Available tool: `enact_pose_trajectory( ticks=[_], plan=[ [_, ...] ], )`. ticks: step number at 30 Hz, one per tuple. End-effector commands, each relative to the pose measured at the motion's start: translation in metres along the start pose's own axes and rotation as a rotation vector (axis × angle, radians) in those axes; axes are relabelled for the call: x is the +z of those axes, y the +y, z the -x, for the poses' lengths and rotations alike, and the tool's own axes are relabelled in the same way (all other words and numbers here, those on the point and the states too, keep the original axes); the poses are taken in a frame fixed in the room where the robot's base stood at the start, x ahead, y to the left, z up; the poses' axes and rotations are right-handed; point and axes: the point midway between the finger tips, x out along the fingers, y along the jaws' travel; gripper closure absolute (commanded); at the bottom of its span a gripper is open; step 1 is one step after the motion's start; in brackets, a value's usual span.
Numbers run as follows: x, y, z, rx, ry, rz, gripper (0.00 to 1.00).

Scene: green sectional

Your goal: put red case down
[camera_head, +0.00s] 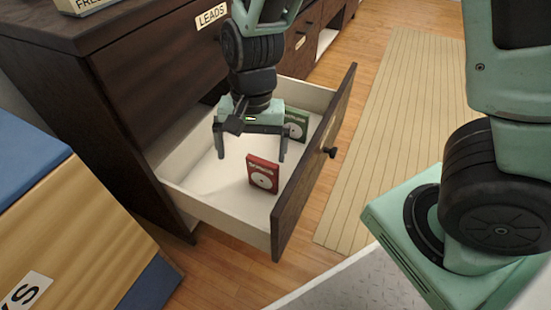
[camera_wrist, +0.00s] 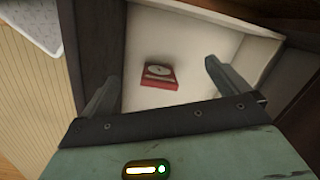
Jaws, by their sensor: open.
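The red case (camera_head: 262,174) stands in the open drawer (camera_head: 208,205), close to the inside of the drawer front, with its label and white disc facing the head camera. In the wrist view the red case (camera_wrist: 160,76) shows between and beyond the fingers, apart from both. My gripper (camera_head: 252,157) is open and empty, above the drawer floor and just behind the red case in the head view. It also shows in the wrist view (camera_wrist: 158,80). A green case (camera_head: 296,124) is in the drawer behind my gripper, partly hidden by it.
The dark drawer front (camera_head: 315,160) with its round knob (camera_head: 331,152) stands out from the cabinet (camera_head: 130,75). A wooden box with blue edges (camera_head: 70,230) is at the left. A striped rug (camera_head: 390,110) lies on the floor to the right.

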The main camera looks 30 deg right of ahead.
Motion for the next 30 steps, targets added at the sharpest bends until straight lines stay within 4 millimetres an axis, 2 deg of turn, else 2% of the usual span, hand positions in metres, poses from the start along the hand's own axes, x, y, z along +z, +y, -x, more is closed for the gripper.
enact_pose_trajectory(
  ticks=[1,4,6,10,12,16,25,30],
  plan=[
    [0.025,-0.001,0.018,-0.023,-0.015,0.154,0.00],
    [0.069,0.008,0.044,-0.032,-0.021,0.476,0.00],
    [0.092,0.017,0.058,-0.023,-0.007,0.682,0.00],
    [0.120,0.037,0.074,0.019,0.032,0.977,0.00],
    [0.129,0.045,0.077,0.043,0.047,1.078,0.00],
    [0.135,0.052,0.081,0.068,0.062,1.168,0.00],
    [0.135,0.052,0.081,0.070,0.062,1.175,0.00],
    [0.137,0.051,0.098,0.069,0.062,1.173,0.00]
  ],
)
